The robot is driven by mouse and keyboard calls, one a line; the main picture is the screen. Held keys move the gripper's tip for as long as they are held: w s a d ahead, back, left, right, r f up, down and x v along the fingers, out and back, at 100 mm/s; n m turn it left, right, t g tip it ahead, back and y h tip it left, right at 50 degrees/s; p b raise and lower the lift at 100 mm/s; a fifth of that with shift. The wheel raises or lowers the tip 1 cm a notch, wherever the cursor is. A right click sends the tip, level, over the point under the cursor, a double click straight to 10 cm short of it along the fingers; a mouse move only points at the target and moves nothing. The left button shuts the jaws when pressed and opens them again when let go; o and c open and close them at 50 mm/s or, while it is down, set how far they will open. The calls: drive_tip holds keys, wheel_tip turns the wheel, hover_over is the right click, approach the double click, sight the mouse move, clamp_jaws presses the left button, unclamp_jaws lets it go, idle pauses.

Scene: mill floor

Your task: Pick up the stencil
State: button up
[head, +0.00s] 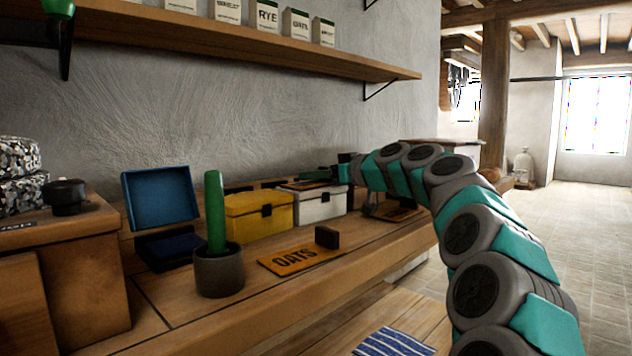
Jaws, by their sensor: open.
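An orange plate lettered OATS (292,260), which looks like a stencil, lies flat on the wooden bench, left of my arm. A small dark block (327,237) stands at its far right edge. A second flat brownish plate (400,214) lies farther along the bench, partly hidden by my arm; I cannot read it. My gripper (338,172) is at the far end of my arm, above the bench near the white box. It is small and dark in view, open, and well apart from the OATS plate. I see nothing held in it.
A grey pot (219,270) with a green upright stick stands left of the OATS plate. Behind are an open blue box (160,197), a yellow box (259,215) and a white box (319,203). A shelf (240,42) overhangs the bench. Open floor lies right.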

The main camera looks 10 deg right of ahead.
clamp_jaws()
idle(0.3)
idle(1.1)
